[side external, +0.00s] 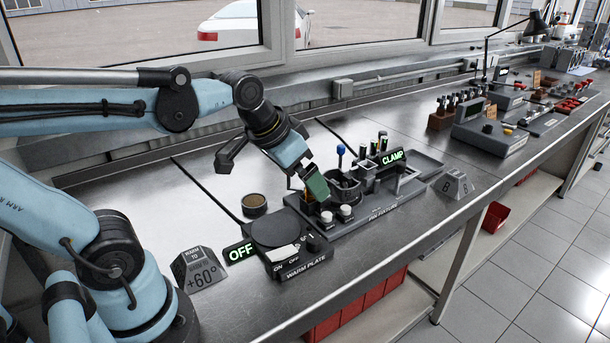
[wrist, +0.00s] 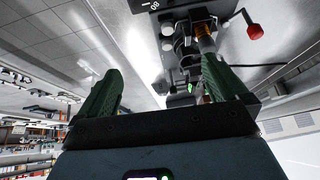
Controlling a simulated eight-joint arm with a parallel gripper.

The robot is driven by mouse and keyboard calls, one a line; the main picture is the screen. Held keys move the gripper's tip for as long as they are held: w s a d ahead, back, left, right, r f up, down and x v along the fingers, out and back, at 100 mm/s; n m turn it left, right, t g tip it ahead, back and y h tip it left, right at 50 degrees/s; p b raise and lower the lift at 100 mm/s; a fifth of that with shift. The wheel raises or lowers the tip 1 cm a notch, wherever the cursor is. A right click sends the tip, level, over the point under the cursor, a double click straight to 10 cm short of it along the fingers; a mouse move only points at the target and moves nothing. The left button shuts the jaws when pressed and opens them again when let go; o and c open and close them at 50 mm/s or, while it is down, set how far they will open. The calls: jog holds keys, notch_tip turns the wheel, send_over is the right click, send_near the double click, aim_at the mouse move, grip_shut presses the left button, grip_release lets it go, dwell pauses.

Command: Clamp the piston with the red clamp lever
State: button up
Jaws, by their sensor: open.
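The pin fixture (side external: 375,218) stands on the bench with a lit green CLAMP sign (side external: 393,157). A dark round holder (side external: 345,187) is on it; I cannot clearly tell the piston from the fixture parts. The red-knobbed clamp lever (wrist: 255,32) shows in the wrist view at the upper right, outside my finger gap; I cannot make it out in the side view. My gripper (side external: 316,184) points down over the left part of the fixture. Its green fingers are apart and empty in the wrist view (wrist: 162,66). Whether a finger touches the fixture is unclear.
A blue-knobbed lever (side external: 340,151) stands upright behind the round holder. The warm plate (side external: 275,230), with a lit OFF sign (side external: 240,252), is left of the fixture. A round tin (side external: 254,205) sits behind it.

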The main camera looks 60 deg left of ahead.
jog(key=shift+s+d+f+t, duration=0.4)
jog(key=shift+s+d+f, duration=0.55)
jog(key=shift+f, duration=0.25)
jog(key=shift+s+d+f, duration=0.1)
jog(key=shift+s+f, duration=0.1)
jog(key=shift+f, duration=0.1)
jog(key=shift+c, duration=1.7)
jog(key=w+a+r+n+g, duration=0.1)
jog(key=w+a+r+n, duration=0.1)
jog(key=w+a+r, duration=0.1)
jog(key=shift+n, duration=0.3)
jog(key=c, duration=0.6)
jog(key=w+a+r+n+g, duration=0.25)
jog(key=w+a+n, duration=0.2)
jog(key=a, duration=0.45)
jog(key=w+a+r+n+g, duration=0.1)
jog(key=w+a+n+g, duration=0.25)
jog(key=a+n, duration=0.4)
jog(key=shift+m, duration=0.5)
jog(key=f, duration=0.4)
jog(key=a+f, duration=0.1)
jog(key=f, duration=0.7)
jog(key=shift+w+a+f, duration=0.15)
jog(key=shift+w+a, duration=0.05)
jog(key=shift+w, duration=0.05)
jog(key=shift+c, duration=0.3)
grip_shut()
